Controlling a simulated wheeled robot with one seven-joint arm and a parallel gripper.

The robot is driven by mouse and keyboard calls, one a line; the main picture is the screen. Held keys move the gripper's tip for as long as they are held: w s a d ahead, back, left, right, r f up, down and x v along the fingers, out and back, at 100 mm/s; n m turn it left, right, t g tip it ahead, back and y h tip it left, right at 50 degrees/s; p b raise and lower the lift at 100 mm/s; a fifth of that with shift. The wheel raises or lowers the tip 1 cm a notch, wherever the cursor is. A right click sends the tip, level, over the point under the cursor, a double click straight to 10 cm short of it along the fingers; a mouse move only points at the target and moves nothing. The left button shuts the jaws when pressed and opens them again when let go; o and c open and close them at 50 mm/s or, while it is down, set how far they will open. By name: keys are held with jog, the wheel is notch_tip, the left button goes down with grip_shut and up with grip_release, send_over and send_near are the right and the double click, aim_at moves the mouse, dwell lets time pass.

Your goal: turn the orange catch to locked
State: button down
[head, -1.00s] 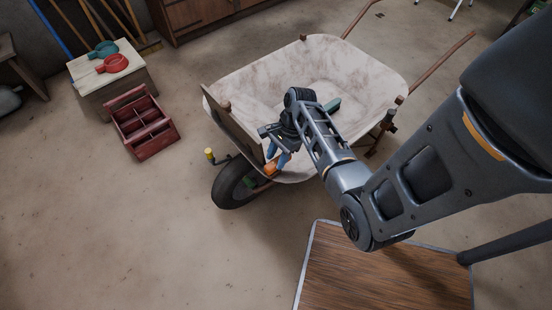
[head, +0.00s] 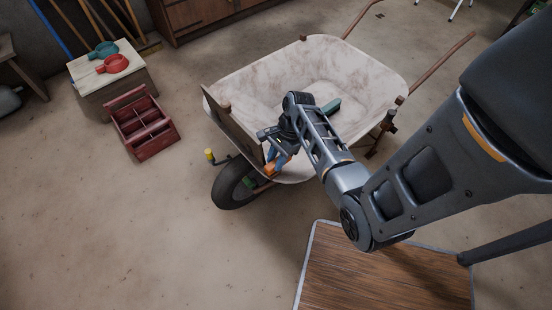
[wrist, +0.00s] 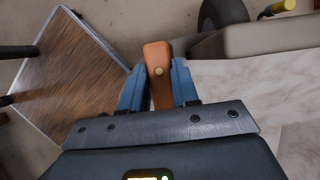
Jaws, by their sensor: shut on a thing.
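The orange catch (head: 269,171) is at the front end of the wheelbarrow (head: 345,60), just above its wheel. In the wrist view the catch (wrist: 158,62) is a long orange bar with a small brass-coloured pin, lying between my two blue fingers. My gripper (head: 273,163) is shut on the catch, with a finger on each side of it (wrist: 158,84). The far end of the catch sticks out past the fingertips. My fingers and wrist hide part of the catch and its mount in the head view.
A yellow-tipped knob (head: 209,154) sticks out to the left. A red tote (head: 145,125) stands on the floor further left. The floor at lower left is clear.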

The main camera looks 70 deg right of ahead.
jog(key=shift+w+r+n+p, duration=0.1)
jog(key=shift+r+n+p, duration=0.05)
jog(key=shift+n+p, duration=0.4)
jog(key=shift+n+g+y, duration=0.3)
jog(key=shift+n+g, duration=0.2)
jog(key=shift+n, duration=0.45)
jog(key=c, duration=1.1)
grip_release()
jog(key=shift+d, duration=0.1)
jog(key=v, duration=0.7)
jog(key=shift+d+r+p, duration=0.15)
jog(key=shift+r+p, duration=0.05)
jog(key=shift+p, duration=0.15)
